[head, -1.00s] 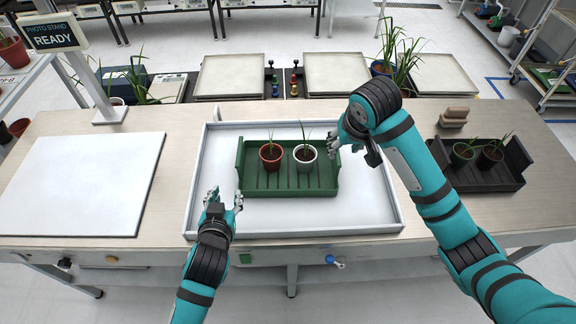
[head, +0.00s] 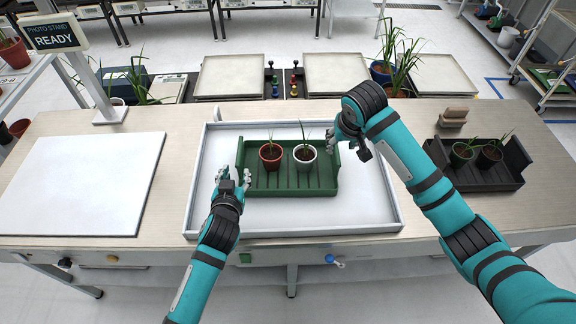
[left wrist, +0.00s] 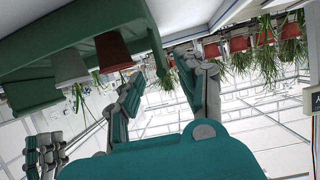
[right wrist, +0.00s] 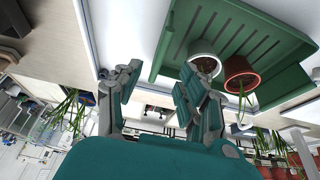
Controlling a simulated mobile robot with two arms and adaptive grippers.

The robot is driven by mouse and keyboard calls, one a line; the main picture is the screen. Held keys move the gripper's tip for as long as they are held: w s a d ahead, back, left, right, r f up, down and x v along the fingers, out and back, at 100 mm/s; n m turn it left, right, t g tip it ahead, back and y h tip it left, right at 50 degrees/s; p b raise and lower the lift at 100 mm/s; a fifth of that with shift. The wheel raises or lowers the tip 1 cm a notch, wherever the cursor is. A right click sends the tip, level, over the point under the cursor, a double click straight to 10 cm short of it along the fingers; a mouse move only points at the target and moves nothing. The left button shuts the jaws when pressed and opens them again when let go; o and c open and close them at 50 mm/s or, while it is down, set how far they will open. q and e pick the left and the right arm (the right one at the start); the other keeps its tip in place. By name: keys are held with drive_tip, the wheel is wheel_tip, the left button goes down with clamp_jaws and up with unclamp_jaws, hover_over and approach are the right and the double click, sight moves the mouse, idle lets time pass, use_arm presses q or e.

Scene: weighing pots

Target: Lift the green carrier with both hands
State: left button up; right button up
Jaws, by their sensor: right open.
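The green carrier (head: 290,190) sits flat in the white tray, with a red-brown pot (head: 270,157) and a white pot (head: 305,157) upright in it, each with a plant. My left gripper (head: 234,176) is open at the carrier's left end; its fingers appear on either side of the end wall, also in the left wrist view (left wrist: 160,85). My right gripper (head: 333,145) is open by the carrier's right end. In the right wrist view its fingers (right wrist: 157,85) are spread near the carrier's end wall (right wrist: 165,45). I cannot tell whether either gripper touches the carrier.
The white tray (head: 370,215) has a raised rim around the carrier. A dark carrier (head: 490,178) with two plant pots stands at the right. A white board (head: 80,185) lies at the left beside the "READY" sign (head: 53,35). Brown blocks (head: 453,117) are at the back right.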

sight(337, 152)
use_arm(q)
drive_tip(key=x, duration=1)
drive_tip(key=shift+w+f, duration=0.15)
use_arm(e)
drive_tip(key=x, duration=1)
drive_tip(key=shift+w+f, duration=0.15)
use_arm(q)
clamp_jaws()
use_arm(e)
clamp_jaws()
